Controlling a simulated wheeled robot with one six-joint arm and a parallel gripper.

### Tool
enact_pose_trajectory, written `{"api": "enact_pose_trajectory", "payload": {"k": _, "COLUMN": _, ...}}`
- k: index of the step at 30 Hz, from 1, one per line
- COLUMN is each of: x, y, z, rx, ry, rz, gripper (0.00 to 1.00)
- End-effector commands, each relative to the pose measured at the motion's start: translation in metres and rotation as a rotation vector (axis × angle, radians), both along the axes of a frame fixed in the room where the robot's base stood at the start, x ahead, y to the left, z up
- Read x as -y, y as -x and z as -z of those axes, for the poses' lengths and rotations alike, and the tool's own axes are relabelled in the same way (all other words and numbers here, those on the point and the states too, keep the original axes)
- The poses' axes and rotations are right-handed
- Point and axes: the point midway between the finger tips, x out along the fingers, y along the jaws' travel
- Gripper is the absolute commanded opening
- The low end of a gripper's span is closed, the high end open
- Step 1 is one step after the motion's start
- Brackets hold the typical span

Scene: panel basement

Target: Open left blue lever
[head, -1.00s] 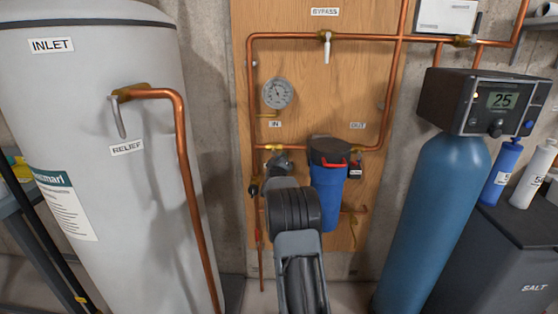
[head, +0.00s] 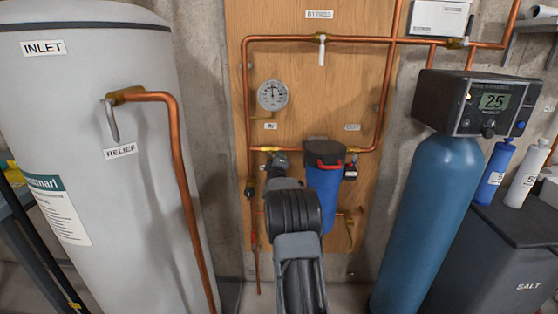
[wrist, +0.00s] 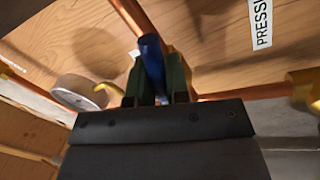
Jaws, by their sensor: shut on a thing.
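The blue lever (wrist: 152,62) stands between the jaws of my gripper (wrist: 160,82) in the wrist view. The jaws have dark green pads and are shut on the lever, one on each side. Brass fittings and copper pipe lie behind the jaws. In the head view my gripper (head: 277,163) is at the pipe left of the blue filter housing, below the gauge and the small label under it. My arm hides part of this spot there, and the blue lever cannot be made out.
A round gauge (head: 272,95) is on the wooden board (head: 330,85). The blue filter housing (head: 325,185) with its dark cap is close on the right. A grey tank (head: 90,130) stands left, and a blue softener tank (head: 430,215) right. Copper pipes frame the work area.

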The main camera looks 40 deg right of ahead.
Motion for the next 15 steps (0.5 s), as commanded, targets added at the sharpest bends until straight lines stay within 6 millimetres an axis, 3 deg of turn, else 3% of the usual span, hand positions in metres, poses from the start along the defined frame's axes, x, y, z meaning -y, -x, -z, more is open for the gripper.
{"api": "enact_pose_trajectory", "payload": {"k": 4, "x": -0.0008, "y": -0.0006, "z": 0.0007, "rx": -0.001, "ry": -0.001, "rz": -0.002, "gripper": 0.00}}
{"api": "enact_pose_trajectory", "payload": {"k": 5, "x": -0.0008, "y": -0.0005, "z": 0.0008, "rx": -0.001, "ry": -0.001, "rz": -0.002, "gripper": 0.17}}
{"api": "enact_pose_trajectory", "payload": {"k": 6, "x": -0.0008, "y": -0.0005, "z": 0.0008, "rx": -0.001, "ry": -0.001, "rz": -0.002, "gripper": 0.21}}
{"api": "enact_pose_trajectory", "payload": {"k": 12, "x": 0.0001, "y": 0.0001, "z": 0.0006, "rx": 0.000, "ry": -0.002, "rz": 0.000, "gripper": 0.40}}
{"api": "enact_pose_trajectory", "payload": {"k": 15, "x": 0.0004, "y": 0.0003, "z": 0.0005, "rx": 0.000, "ry": -0.002, "rz": 0.000, "gripper": 0.41}}
